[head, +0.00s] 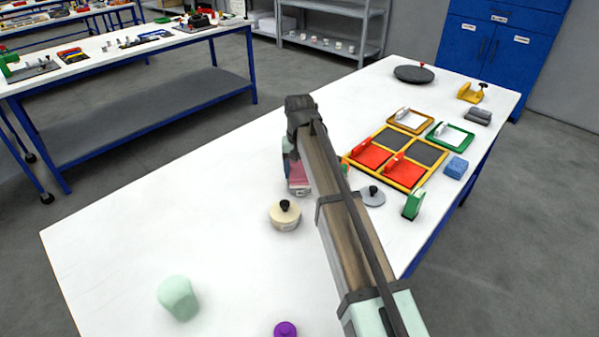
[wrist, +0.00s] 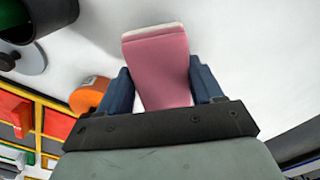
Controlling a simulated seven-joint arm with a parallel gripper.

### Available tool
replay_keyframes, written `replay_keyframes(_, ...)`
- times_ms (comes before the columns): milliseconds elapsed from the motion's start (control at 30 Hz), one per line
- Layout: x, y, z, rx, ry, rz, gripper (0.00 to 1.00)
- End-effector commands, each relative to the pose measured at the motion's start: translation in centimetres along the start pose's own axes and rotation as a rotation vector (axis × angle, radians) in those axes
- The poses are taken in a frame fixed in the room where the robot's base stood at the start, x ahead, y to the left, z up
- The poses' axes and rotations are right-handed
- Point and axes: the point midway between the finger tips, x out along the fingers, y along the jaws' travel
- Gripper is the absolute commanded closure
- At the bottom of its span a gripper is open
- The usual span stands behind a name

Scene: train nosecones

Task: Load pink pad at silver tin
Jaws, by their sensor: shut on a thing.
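The pink pad (wrist: 160,68) is a pink block with a pale far edge, held between the two blue fingers of my gripper (wrist: 160,90) in the wrist view. In the head view the pad (head: 299,177) shows beside my arm, low over the white table; whether it touches the table cannot be told. The silver tin (head: 374,198), round and grey with a dark knob, stands to the right of my gripper, partly hidden by my arm. A grey round edge with a dark knob, apparently this tin (wrist: 32,60), shows at the wrist view's upper left.
A cream tin (head: 284,217) with a black knob stands just in front of my gripper. A yellow-framed tray (head: 404,183) with red panels and a green block (head: 413,205) are to the right. An orange roll (wrist: 88,95) is beside one finger. The left table area is mostly clear.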

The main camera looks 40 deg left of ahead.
Motion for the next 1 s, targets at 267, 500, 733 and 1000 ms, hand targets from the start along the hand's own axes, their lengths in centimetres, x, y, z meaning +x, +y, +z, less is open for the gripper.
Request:
replay_keyframes(267,-2.0,0.0,-0.1,0.000,0.002,0.000,0.59)
replay_keyframes(500,-3.5,0.0,-0.1,0.000,0.002,0.000,0.59)
replay_keyframes(733,-5.0,0.0,-0.1,0.000,0.002,0.000,0.59)
replay_keyframes(1000,-5.9,0.0,0.0,0.000,0.001,0.000,0.59)
